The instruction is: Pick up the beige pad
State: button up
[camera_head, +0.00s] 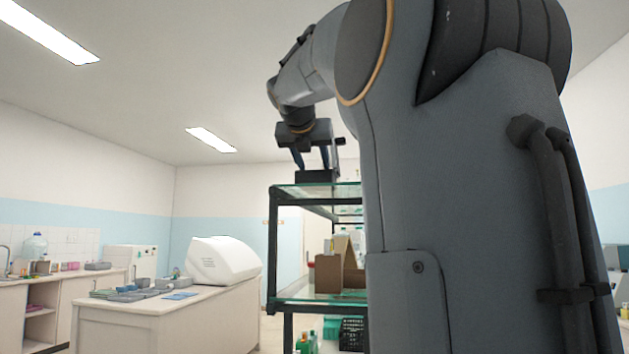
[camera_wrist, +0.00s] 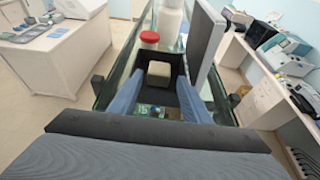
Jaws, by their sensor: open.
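The beige pad (camera_wrist: 159,70) shows in the wrist view as a small pale block in a dark open box (camera_wrist: 138,60). The box (camera_head: 316,177) also stands on the glass top shelf in the head view, where the pad is hidden. My gripper (camera_head: 313,163) points down just above the box. In the wrist view my gripper (camera_wrist: 160,84) is open, with its two blue-grey fingers apart on the left and right of the pad. I cannot tell whether either finger touches the pad.
In the wrist view a red-lidded jar (camera_wrist: 149,40), a white bottle (camera_wrist: 171,18) and an upright grey panel (camera_wrist: 207,38) stand close beyond the box. The glass shelf rack (camera_head: 272,240) has lower shelves with items. A white machine (camera_head: 224,262) sits on a bench to the left.

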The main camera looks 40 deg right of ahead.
jog(key=shift+p+x, duration=1.1)
jog(key=shift+x, duration=2.75)
jog(key=shift+w+r, duration=0.1)
jog(key=shift+r, duration=0.1)
jog(key=c, duration=0.9)
jog(key=shift+r, duration=0.1)
